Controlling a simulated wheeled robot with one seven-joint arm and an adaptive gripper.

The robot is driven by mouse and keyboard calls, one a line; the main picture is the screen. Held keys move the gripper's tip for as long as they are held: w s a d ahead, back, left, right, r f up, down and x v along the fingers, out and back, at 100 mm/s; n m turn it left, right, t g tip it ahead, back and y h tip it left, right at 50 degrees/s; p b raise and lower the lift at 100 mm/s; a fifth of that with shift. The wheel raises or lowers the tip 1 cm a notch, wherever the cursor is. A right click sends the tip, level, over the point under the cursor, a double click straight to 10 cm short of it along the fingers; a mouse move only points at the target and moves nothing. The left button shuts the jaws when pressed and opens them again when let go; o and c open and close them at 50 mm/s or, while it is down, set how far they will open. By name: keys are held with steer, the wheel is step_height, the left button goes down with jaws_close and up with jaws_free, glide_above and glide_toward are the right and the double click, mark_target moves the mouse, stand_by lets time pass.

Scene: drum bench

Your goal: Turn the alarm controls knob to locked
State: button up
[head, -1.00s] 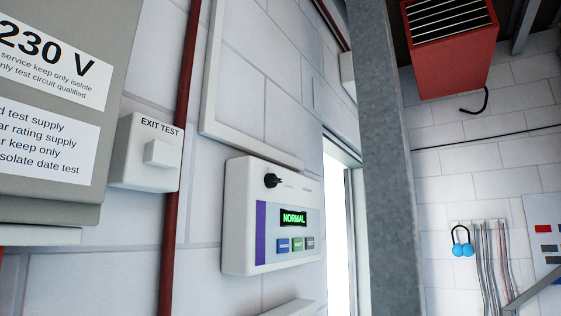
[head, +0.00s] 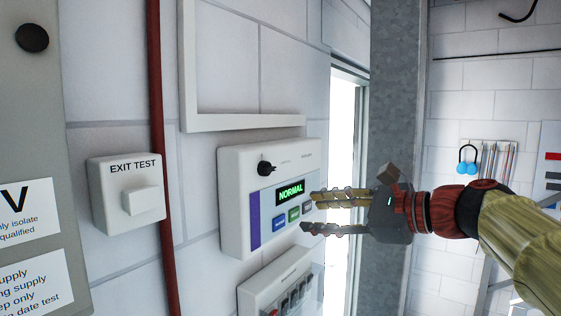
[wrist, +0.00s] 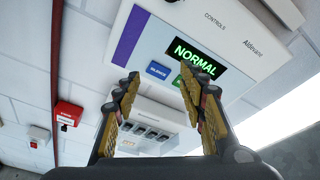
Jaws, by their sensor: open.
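The white alarm panel (head: 240,225) is on the wall in the head view, with a purple stripe and a green "NORMAL" display (head: 290,190). Its black controls knob (head: 265,168) sits at the upper left of the panel front. In the wrist view the panel (wrist: 185,30) fills the top, with the "CONTROLS" label near its edge; only a dark bit of the knob shows at the top edge. My gripper (head: 308,212) is open and empty, its fingers pointing left at the panel's lower right, near the buttons. In the wrist view my gripper (wrist: 160,85) spans the buttons, below the knob.
A white box with several switches (head: 285,290) is below the panel. An "EXIT TEST" box (head: 110,200) and a red pipe (head: 160,120) are to the left. A grey steel column (head: 395,90) stands behind my gripper. A frame (head: 240,122) runs above the panel.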

mark_target(272, 168)
step_height(272, 168, up, 8)
steer(key=s+a+m+y, duration=0.2)
steer(key=m+y, duration=0.1)
steer(key=m, duration=0.2)
steer(key=shift+m, duration=0.3)
steer(key=shift+r+p+x, duration=0.1)
steer(key=shift+p+x, duration=0.4)
steer(key=shift+x, duration=1.5)
steer(key=shift+r+p+x, duration=0.15)
steer(key=shift+p+x, duration=0.3)
steer(key=shift+x, duration=1.6)
steer(key=shift+c, duration=0.3)
jaws_close()
